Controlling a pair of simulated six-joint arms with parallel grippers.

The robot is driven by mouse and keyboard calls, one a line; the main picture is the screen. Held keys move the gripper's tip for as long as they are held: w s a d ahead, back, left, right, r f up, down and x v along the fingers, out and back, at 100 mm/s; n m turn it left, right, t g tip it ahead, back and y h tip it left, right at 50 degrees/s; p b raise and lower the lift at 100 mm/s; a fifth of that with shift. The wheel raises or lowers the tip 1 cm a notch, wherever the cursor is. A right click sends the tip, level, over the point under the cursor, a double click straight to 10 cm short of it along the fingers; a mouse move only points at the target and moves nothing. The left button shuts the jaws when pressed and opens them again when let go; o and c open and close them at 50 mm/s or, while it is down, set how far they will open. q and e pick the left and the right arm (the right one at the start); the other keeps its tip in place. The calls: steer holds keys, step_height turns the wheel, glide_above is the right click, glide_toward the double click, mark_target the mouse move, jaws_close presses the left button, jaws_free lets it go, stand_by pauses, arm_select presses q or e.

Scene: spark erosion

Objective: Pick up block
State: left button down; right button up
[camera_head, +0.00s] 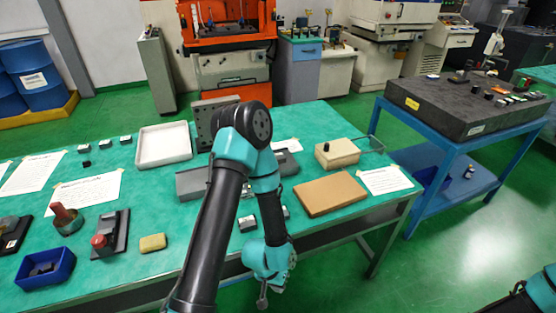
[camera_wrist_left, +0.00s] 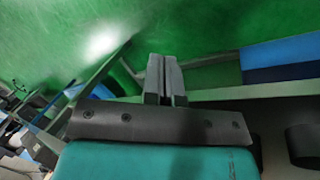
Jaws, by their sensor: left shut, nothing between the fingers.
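My left gripper (camera_head: 263,296) hangs below the front edge of the green table, in front of it. In the left wrist view its two fingers (camera_wrist_left: 165,80) are together with nothing between them. Small metal blocks (camera_head: 248,222) lie on the table near the front edge, just behind my left forearm, which partly hides that area. More small blocks (camera_head: 104,144) stand at the back left of the table. A yellowish block (camera_head: 152,243) lies at the front left. Which one is the task's block cannot be told. My right gripper is out of view; only part of my right arm shows at the lower right.
The green table (camera_head: 150,210) also holds a white tray (camera_head: 164,145), a blue bin (camera_head: 45,268), a brown board (camera_head: 329,194) and a beige box (camera_head: 337,153). A blue stand with a dark granite plate (camera_head: 460,105) is at the right. Green floor lies between them.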

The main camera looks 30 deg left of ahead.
arm_select(q)
steer(key=c, duration=1.8)
jaws_free()
steer(key=o, duration=1.7)
